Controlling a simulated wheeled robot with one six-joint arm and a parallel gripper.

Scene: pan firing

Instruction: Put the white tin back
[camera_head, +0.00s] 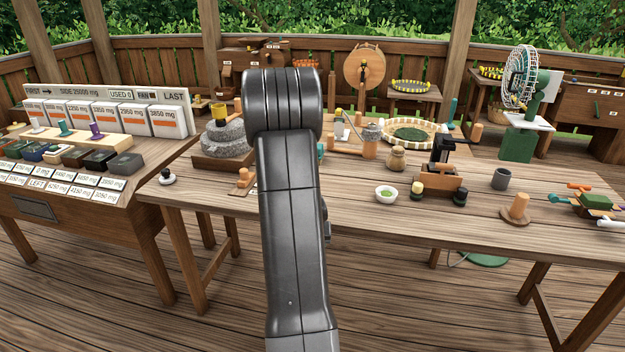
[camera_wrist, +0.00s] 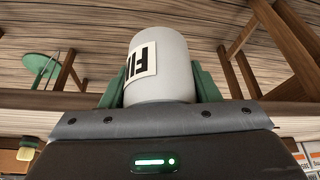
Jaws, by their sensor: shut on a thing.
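The white tin (camera_wrist: 172,85) fills the middle of the wrist view. It is a smooth white cylinder with a cream label whose black letters are partly cut off. My gripper (camera_wrist: 160,76) has its green fingers on both sides of the tin and is shut on it. Wooden floorboards and table legs show beyond the tin, so it appears held clear of any surface. In the head view my dark arm stands in the middle and hides the gripper and the tin.
The long wooden table (camera_head: 330,205) carries a stone mill (camera_head: 226,140), a green-filled bowl (camera_head: 386,194), a grey cup (camera_head: 501,179) and a wooden stand (camera_head: 440,182). At left, a label board (camera_head: 110,112) stands behind several small dark boxes. A fan (camera_head: 522,80) is at back right.

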